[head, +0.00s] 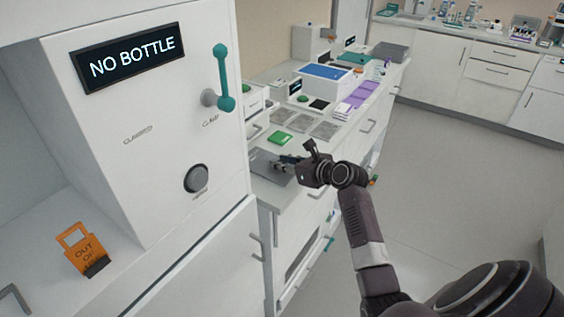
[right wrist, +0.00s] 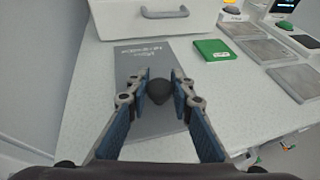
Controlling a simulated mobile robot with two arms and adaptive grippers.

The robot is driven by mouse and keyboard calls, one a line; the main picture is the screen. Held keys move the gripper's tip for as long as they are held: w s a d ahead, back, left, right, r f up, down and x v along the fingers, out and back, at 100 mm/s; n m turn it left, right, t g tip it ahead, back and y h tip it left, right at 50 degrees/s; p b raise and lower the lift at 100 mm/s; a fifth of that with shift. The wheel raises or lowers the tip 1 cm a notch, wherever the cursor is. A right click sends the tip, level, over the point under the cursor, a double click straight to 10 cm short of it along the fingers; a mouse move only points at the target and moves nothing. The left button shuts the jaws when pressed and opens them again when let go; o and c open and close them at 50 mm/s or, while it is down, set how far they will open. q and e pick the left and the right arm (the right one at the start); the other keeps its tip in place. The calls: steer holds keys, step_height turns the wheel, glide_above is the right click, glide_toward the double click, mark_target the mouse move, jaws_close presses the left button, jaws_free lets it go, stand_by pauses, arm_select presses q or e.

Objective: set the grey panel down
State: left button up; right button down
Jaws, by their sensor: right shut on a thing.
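The grey panel (right wrist: 150,62) is a flat dark-grey plate with pale lettering at its far end and a dark round knob (right wrist: 160,92) on top. My right gripper (right wrist: 160,84) is shut on the knob. The panel looks level, at or just above the white counter; I cannot tell whether it touches. In the head view the panel (head: 266,163) shows at the near end of the counter, and my right gripper (head: 284,161) reaches it from the right. My left gripper is not in view.
A green item (right wrist: 213,50) lies right of the panel, with several grey textured plates (right wrist: 262,51) beyond it. A white box with a handle (right wrist: 165,14) stands behind the panel. The counter's near edge is close. A machine reading "NO BOTTLE" (head: 132,58) stands at left.

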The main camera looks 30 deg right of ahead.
steer(key=c, duration=1.7)
jaws_free()
steer(key=shift+f, duration=0.1)
steer(key=v, duration=1.2)
